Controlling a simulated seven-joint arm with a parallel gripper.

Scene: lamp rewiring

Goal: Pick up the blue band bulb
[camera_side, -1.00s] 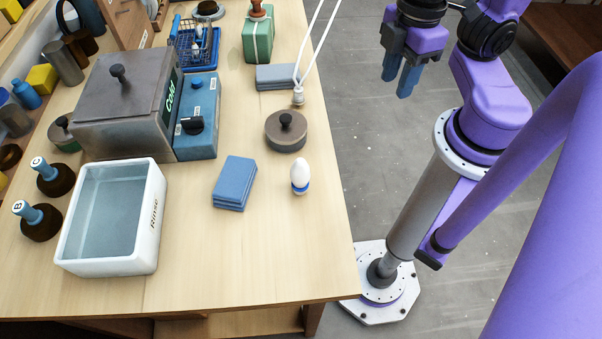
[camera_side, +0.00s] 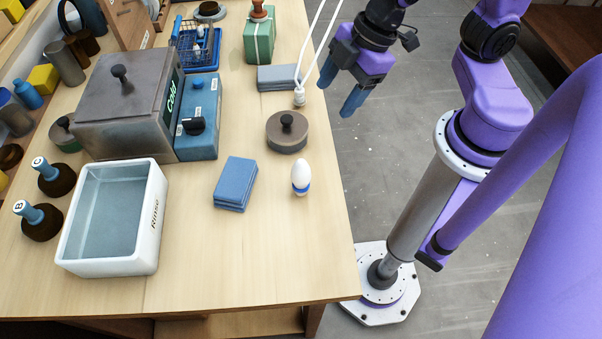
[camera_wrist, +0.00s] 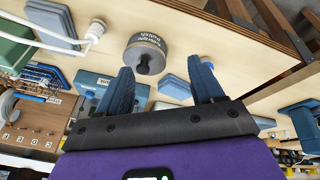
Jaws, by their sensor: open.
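The blue band bulb (camera_side: 301,178) stands upright on the wooden table near its right edge in the side view. It is white with a blue band low on its body. In the wrist view a small white shape (camera_wrist: 206,61) shows near the right fingertip; it may be this bulb, partly hidden. My gripper (camera_side: 337,93) is open and empty, beyond the table's right edge and farther back than the bulb. Its two blue fingers (camera_wrist: 165,80) also show in the wrist view, spread apart.
A white cord with a socket (camera_side: 299,97) hangs near my gripper. A white Rinse basin (camera_side: 150,235) and a Cold box (camera_side: 115,105) stand farther left. The front table area is clear.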

